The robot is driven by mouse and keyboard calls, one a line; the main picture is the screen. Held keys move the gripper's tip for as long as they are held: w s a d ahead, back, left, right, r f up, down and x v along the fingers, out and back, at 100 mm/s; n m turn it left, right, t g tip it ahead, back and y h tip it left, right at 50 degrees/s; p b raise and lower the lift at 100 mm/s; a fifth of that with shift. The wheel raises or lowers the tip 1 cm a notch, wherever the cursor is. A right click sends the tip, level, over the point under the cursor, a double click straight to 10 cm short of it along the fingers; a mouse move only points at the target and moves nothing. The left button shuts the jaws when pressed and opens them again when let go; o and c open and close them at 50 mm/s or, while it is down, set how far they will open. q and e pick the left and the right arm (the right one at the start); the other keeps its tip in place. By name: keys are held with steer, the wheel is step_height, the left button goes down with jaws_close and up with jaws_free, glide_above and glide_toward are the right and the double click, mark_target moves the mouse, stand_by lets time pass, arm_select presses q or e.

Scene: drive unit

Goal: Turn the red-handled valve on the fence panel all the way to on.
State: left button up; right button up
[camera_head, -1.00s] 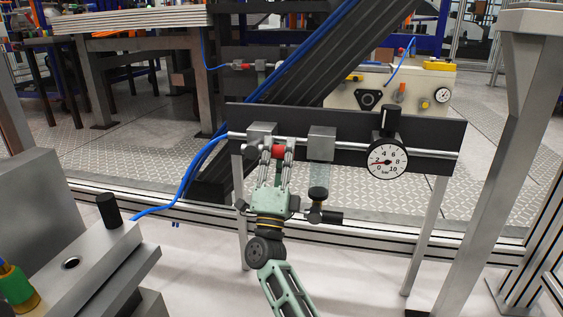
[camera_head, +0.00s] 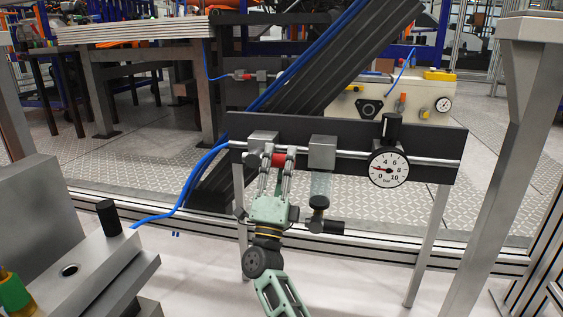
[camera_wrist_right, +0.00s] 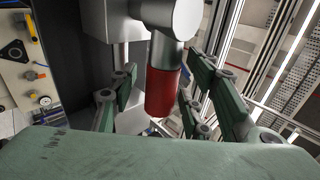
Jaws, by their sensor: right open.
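The valve's red handle (camera_head: 279,160) shows on the pipe of the dark fence panel (camera_head: 435,140), just right of a grey block (camera_head: 263,138). My right gripper (camera_head: 278,153) comes up from below with its fingers open, one on each side of the handle. In the right wrist view the red handle (camera_wrist_right: 162,92) hangs from a grey metal stem (camera_wrist_right: 165,50) between the spread green fingers. Gaps show on both sides there. The pressure gauge (camera_head: 388,169) has its red needle pointing left, near the low numbers. My left gripper is out of view.
A second grey block (camera_head: 322,152) with a clear bowl and dark fittings (camera_head: 320,215) hangs close to the right of my gripper. A blue hose (camera_head: 200,170) runs to the panel's left end. A grey machine block (camera_head: 85,265) stands at lower left.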

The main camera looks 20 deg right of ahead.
steer(key=v, duration=1.2)
stand_by(0.3)
